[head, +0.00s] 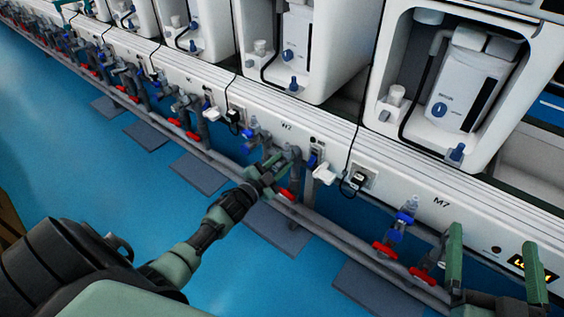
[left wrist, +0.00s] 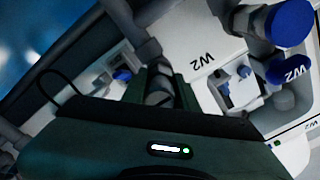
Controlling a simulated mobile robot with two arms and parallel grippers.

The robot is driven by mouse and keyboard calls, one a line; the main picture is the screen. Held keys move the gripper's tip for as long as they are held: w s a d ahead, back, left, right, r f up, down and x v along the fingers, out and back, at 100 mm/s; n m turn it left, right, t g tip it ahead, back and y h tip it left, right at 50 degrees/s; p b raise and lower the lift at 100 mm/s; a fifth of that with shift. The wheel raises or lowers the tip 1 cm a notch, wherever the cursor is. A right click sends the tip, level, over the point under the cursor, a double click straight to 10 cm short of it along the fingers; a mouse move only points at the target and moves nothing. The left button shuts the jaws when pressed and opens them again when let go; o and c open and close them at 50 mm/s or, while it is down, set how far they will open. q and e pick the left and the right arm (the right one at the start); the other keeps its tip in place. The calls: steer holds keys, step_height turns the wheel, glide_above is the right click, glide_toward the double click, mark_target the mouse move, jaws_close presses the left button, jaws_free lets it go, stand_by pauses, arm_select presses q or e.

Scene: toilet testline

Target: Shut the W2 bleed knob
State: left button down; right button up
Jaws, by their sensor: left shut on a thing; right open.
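The W2 label (head: 286,126) is on the white panel, and it also shows upside down in the left wrist view (left wrist: 202,63). My left gripper (head: 268,172) is at the pipework just below this label. In the left wrist view its fingers are shut on a grey fitting (left wrist: 158,88); I cannot tell whether this is the bleed knob. Two blue knobs, an upper (left wrist: 290,23) and a lower (left wrist: 288,69), are apart from the fingers at upper right; W2 lettering shows at the lower one. My right gripper (head: 494,243) is open and empty at lower right, near the M7 section.
A row of white toilet test stations (head: 455,85) runs along the back. Below the panel runs a long grey pipe (head: 325,222) with red-handled valves (head: 385,249) and blue fittings. Grey mats (head: 200,173) lie on the open blue floor (head: 70,140).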

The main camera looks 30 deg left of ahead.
mark_target(275, 169)
arm_select(q)
steer(key=shift+f, duration=0.1)
arm_select(e)
steer(key=shift+r, duration=0.1)
stand_by(0.4)
arm_select(q)
steer(key=c, duration=1.1)
jaws_free()
steer(key=shift+s, duration=0.25)
steer(key=s, duration=0.2)
steer(key=s+p, duration=0.1)
steer(key=s, duration=0.1)
steer(key=s+p, duration=0.1)
steer(key=s, duration=0.1)
steer(key=shift+s+a, duration=0.2)
steer(key=shift+a, duration=0.05)
steer(key=shift+s, duration=0.45)
arm_select(e)
step_height(275, 169, down, 10)
steer(key=s+d+g+h, duration=0.2)
steer(key=g, duration=0.3)
steer(key=shift+g, duration=0.3)
